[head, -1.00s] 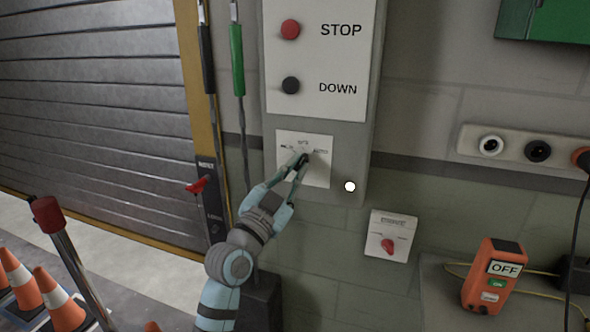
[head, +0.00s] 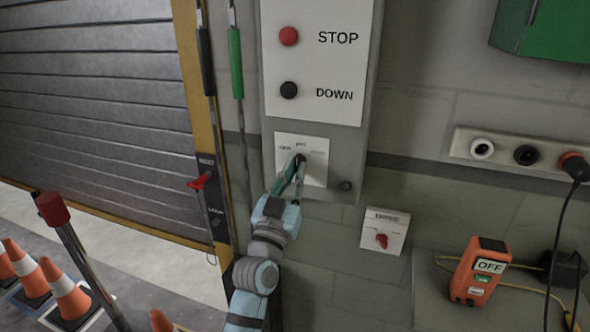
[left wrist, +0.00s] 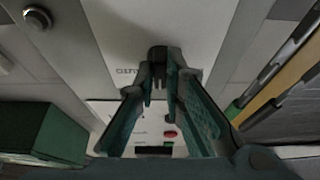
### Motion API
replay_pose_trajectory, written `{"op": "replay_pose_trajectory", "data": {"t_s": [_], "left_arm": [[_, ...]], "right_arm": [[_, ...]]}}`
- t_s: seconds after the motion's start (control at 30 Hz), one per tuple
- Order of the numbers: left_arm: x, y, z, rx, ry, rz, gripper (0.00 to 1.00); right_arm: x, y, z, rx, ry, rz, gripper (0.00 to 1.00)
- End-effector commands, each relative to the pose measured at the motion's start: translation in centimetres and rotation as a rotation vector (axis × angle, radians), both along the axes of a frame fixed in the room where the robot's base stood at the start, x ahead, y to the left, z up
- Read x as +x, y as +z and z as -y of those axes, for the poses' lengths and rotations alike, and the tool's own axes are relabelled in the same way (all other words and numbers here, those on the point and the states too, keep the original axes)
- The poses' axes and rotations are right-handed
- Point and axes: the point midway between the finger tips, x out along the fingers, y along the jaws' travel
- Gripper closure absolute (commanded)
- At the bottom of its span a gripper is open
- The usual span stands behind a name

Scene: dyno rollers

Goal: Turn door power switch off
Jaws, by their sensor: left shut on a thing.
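The door power switch is a dark knob (head: 300,159) on a white plate (head: 317,172), low on the grey control panel (head: 351,150). Its small labels are too blurred to read fully. My left gripper (head: 297,168) reaches up from below and its fingers are shut on the knob, hiding part of it. In the left wrist view the fingertips (left wrist: 163,80) close around the dark knob (left wrist: 157,54). A small round lamp (head: 346,186) right of the plate is dark. My right gripper is not in view.
Red STOP (head: 289,37) and black DOWN (head: 289,90) buttons sit above. A separate plate with a red knob (head: 381,241) is lower right. A red lever (head: 199,182) is left, beside the shutter door (head: 90,100). An orange OFF device (head: 476,273) stands at right.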

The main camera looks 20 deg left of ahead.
Motion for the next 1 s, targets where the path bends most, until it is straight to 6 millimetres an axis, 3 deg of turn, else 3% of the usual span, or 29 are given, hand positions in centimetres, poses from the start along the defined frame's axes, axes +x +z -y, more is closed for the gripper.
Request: {"op": "replay_pose_trajectory", "data": {"t_s": [0.27, 0.3, 0.4, 0.73, 1.0], "left_arm": [[0.0, -0.3, 0.0, 0.001, -0.001, -0.005, 1.0], [0.0, -0.3, 0.0, 0.001, -0.001, -0.005, 0.85], [0.0, -0.2, 0.0, 0.001, -0.001, -0.004, 0.7], [-0.3, -0.3, 0.0, -0.001, 0.0, -0.002, 0.7], [-5.2, -2.4, -0.3, -0.002, -0.001, -0.004, 0.7]], "right_arm": [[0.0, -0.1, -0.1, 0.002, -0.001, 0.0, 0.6], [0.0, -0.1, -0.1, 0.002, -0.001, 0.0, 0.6], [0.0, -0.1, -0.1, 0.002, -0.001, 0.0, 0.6], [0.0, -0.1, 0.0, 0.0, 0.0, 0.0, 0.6], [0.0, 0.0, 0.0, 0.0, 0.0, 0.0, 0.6]]}}
